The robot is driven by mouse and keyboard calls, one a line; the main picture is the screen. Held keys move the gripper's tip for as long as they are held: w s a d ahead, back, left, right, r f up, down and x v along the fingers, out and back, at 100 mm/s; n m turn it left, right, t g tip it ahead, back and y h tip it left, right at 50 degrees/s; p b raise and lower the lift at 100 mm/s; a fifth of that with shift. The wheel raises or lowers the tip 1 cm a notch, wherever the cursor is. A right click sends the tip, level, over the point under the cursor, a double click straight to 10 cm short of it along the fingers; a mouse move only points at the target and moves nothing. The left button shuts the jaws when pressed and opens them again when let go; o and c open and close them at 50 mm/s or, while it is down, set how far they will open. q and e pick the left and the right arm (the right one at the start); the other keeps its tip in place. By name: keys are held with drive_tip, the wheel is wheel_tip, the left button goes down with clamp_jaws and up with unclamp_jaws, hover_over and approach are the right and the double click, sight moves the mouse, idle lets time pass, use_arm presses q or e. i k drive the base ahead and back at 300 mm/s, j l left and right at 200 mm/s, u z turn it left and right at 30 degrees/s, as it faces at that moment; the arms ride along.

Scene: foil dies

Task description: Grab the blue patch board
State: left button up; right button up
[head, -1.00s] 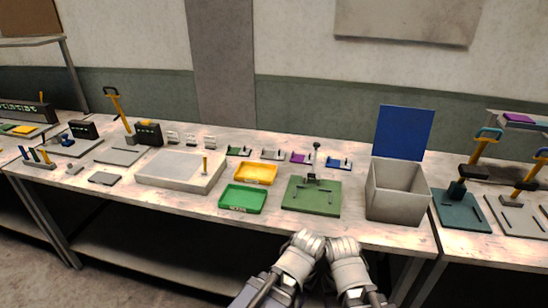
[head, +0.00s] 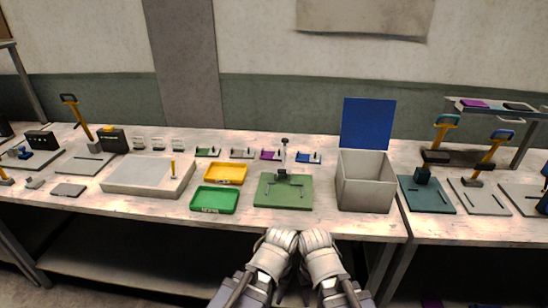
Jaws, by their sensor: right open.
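The blue patch board (head: 313,158) is a small flat piece at the back of the workbench in the head view. It is the rightmost of a row of small boards, just left of the white box. My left gripper (head: 281,238) and my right gripper (head: 317,238) are side by side in front of the bench's front edge, well short of the board. My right gripper is open and nothing shows in it. The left gripper's fingers are not clear enough to tell their state.
A green fixture plate (head: 283,203) with a post lies between my grippers and the board. A white box (head: 365,190) with a raised blue lid stands to its right. Green (head: 214,210) and yellow (head: 226,173) trays are at left. Purple (head: 271,155), grey (head: 242,154) and green (head: 208,152) boards continue the row.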

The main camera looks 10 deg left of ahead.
sight(300, 158)
drive_tip(key=i+j, duration=0.2)
drive_tip(key=j, duration=0.15)
drive_tip(key=i+j, duration=0.2)
drive_tip(key=j, duration=0.15)
drive_tip(key=i+j, duration=0.15)
drive_tip(key=j, duration=0.25)
drive_tip(key=z, duration=1.5)
